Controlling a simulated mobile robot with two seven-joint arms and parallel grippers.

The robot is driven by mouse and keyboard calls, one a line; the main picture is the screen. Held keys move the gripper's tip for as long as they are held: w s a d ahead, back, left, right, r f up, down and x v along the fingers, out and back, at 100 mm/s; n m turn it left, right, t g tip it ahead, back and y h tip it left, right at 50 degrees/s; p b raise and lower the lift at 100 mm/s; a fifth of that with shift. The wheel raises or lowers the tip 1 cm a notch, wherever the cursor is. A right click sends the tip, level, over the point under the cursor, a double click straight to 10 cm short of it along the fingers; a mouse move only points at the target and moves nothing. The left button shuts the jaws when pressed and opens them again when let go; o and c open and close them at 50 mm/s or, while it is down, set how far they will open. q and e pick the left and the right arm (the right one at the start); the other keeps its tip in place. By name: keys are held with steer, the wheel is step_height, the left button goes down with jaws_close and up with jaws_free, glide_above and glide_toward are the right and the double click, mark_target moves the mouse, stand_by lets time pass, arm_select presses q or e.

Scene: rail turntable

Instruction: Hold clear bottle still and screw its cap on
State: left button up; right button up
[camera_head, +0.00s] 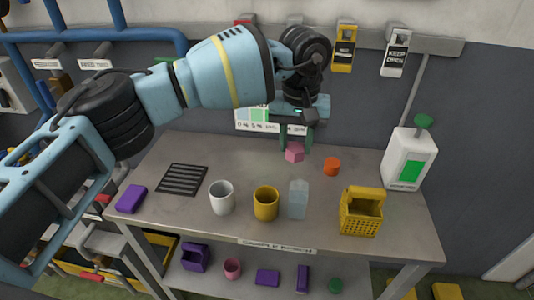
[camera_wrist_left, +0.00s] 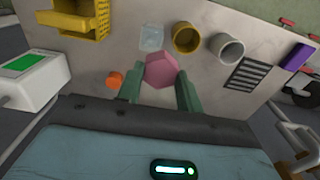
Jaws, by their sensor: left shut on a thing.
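The clear bottle (camera_head: 298,199) stands upright on the grey table, right of the yellow mug, and no cap shows on it. It also shows in the left wrist view (camera_wrist_left: 151,38). My left gripper (camera_head: 295,147) reaches down over the back of the table, behind the bottle. Its green fingers are shut on a pink six-sided piece (camera_head: 294,154), which shows between the fingertips in the left wrist view (camera_wrist_left: 161,71). Whether this piece is the bottle's cap I cannot tell for sure. An orange round piece (camera_head: 332,166) sits to its right. My right gripper is not in view.
A yellow mug (camera_head: 265,204) and a white mug (camera_head: 221,197) stand left of the bottle. A yellow basket (camera_head: 361,214) and a white canister (camera_head: 405,160) stand to the right. A black grille (camera_head: 182,179) and a purple block (camera_head: 131,199) lie at the left.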

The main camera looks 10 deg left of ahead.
arm_select(q)
steer(key=shift+w+d+r, duration=0.25)
steer(key=shift+d+r, duration=0.3)
steer(key=shift+d, duration=0.35)
steer(key=shift+f, duration=0.15)
steer(key=shift+f, duration=1.5)
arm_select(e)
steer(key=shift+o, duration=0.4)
